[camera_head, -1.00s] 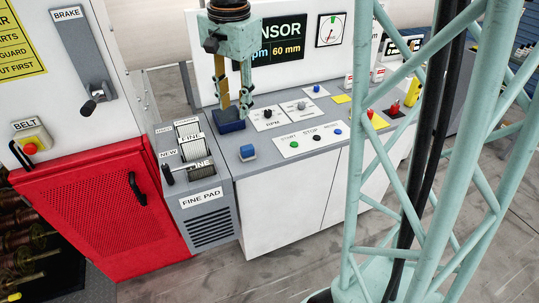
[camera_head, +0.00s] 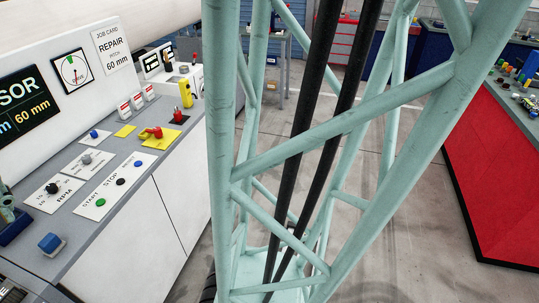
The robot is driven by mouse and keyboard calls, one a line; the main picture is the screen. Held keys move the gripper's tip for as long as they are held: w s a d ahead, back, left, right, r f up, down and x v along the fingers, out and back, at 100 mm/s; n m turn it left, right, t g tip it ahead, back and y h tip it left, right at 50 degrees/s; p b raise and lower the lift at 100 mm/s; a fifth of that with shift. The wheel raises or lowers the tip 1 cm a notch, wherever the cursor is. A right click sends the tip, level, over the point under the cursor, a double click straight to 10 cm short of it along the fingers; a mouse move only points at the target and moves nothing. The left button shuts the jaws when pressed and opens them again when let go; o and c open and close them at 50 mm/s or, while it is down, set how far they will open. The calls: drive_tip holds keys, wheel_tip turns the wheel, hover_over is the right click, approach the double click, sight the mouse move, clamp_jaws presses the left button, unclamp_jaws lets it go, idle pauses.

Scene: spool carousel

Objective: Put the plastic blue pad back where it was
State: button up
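A small blue block (camera_head: 50,242) sits on a pale base near the front left of the grey console. A dark blue, tray-like thing (camera_head: 14,226) shows at the left edge, cut off by the frame. I cannot tell which of these, if either, is the plastic blue pad. Only a small teal part of my gripper (camera_head: 6,207) shows at the left edge, just above the dark blue thing. Its fingers are out of frame, so I cannot see whether they hold anything.
The console (camera_head: 66,220) bears knobs, start and stop buttons, a yellow pad (camera_head: 125,130), a red object (camera_head: 151,132) and a yellow object (camera_head: 186,94). My teal lattice column fills the middle. A red-fronted bench (camera_head: 490,170) stands at the right. Grey floor lies between.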

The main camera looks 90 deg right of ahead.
drive_tip(key=s+a+n, duration=0.1)
drive_tip(key=s+n, duration=0.2)
drive_tip(key=s, duration=0.5)
drive_tip(key=s+a+n+t, duration=0.1)
drive_tip(key=s+n, duration=0.3)
drive_tip(key=s, duration=0.5)
drive_tip(key=shift+a+r, duration=0.45)
drive_tip(key=shift+a, duration=0.2)
drive_tip(key=shift+d, duration=0.1)
